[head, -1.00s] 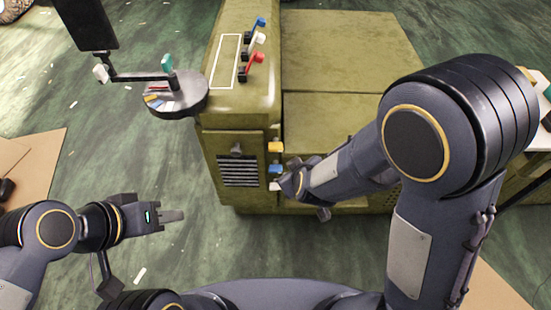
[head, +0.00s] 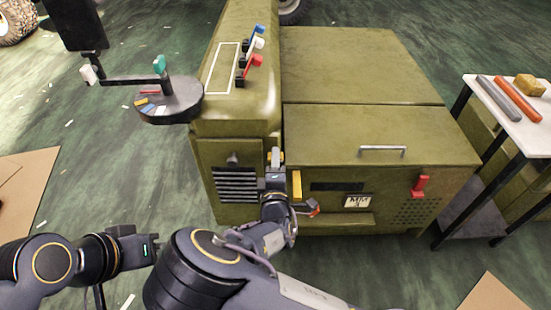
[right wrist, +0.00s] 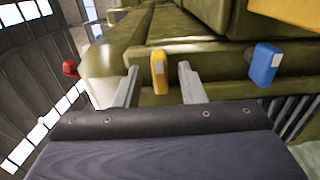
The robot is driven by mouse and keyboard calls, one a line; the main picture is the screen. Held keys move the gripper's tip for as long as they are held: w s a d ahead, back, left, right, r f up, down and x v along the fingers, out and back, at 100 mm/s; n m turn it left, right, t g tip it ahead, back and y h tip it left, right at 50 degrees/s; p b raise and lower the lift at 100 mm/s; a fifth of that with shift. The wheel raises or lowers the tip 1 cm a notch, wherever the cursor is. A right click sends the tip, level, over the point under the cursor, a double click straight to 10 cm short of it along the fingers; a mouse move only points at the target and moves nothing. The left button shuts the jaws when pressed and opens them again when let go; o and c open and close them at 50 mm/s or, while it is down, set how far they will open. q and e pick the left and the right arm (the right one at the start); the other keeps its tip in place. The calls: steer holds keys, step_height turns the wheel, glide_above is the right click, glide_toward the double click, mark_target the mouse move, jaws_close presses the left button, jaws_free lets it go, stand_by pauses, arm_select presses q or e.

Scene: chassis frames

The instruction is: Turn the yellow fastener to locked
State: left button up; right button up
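The yellow fastener (right wrist: 159,72) is a small rounded tab on the olive cabinet, seen in the right wrist view between the two fingers of my right gripper (right wrist: 157,84). The fingers are open, with a gap showing on each side of it. In the head view only a sliver of yellow (head: 282,157) shows beside my right gripper (head: 275,160), which is at the cabinet's front edge. A blue fastener (right wrist: 265,63) is to the right in the wrist view. My left gripper (head: 150,250) hangs away from the cabinet at lower left; its finger gap is unclear.
A yellow upright bar (head: 297,184) and a red latch (head: 420,187) are on the cabinet (head: 360,65) front. Coloured levers (head: 250,60) stand on its top. A round tray (head: 175,108) is at left. A table (head: 535,135) with rods stands at right.

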steer(key=shift+w, duration=1)
steer(key=shift+c, duration=0.5)
jaws_close()
